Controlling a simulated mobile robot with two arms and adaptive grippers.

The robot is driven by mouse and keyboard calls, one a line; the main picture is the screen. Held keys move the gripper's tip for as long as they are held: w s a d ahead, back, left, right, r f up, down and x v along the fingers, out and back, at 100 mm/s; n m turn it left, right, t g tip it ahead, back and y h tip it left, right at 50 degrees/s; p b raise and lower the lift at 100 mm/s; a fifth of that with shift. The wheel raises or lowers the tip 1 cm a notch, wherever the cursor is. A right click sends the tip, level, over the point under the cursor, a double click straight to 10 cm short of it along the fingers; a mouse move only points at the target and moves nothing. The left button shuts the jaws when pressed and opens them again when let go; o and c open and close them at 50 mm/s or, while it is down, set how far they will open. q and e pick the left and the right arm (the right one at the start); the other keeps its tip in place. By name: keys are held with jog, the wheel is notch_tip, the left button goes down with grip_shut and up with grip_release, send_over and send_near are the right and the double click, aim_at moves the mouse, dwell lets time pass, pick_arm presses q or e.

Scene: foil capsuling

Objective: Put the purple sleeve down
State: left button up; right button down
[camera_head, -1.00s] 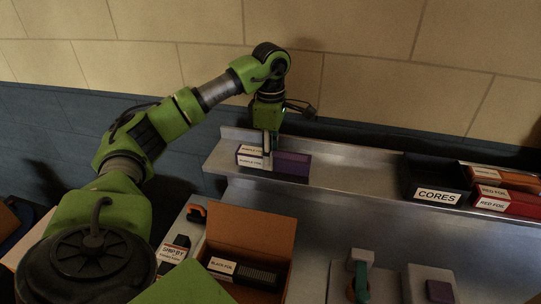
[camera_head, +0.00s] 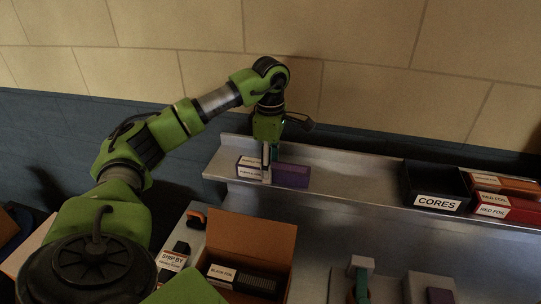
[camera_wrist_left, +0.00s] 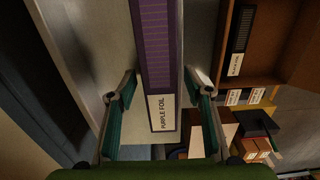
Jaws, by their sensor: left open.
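The purple sleeve (camera_head: 290,174) lies flat on the metal shelf (camera_head: 340,190), its white label end to the left. In the left wrist view the purple sleeve (camera_wrist_left: 158,50) runs lengthwise between the fingers, with its label reading PURPLE FOIL toward the palm. My left gripper (camera_head: 267,162) points down over the sleeve near the label end. In the left wrist view my left gripper (camera_wrist_left: 163,88) is open, with a visible gap between each finger and the sleeve. My right gripper does not show.
A black CORES bin (camera_head: 437,182) and red foil boxes (camera_head: 507,207) stand at the shelf's right. Below are an open brown box (camera_head: 250,235) with black foil and a SHIP BY dispenser (camera_head: 174,257). The shelf between sleeve and bin is clear.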

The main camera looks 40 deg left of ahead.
pick_arm(q)
jog(key=shift+w+r+b, duration=0.1)
jog(key=shift+r+b, duration=0.2)
jog(key=shift+r, duration=0.2)
notch_tip(320, 180, up, 5)
jog(key=shift+r+b, duration=0.1)
jog(key=shift+b, duration=0.4)
notch_tip(320, 180, up, 6)
jog(key=shift+f+p, duration=0.1)
jog(key=shift+p, duration=1.05)
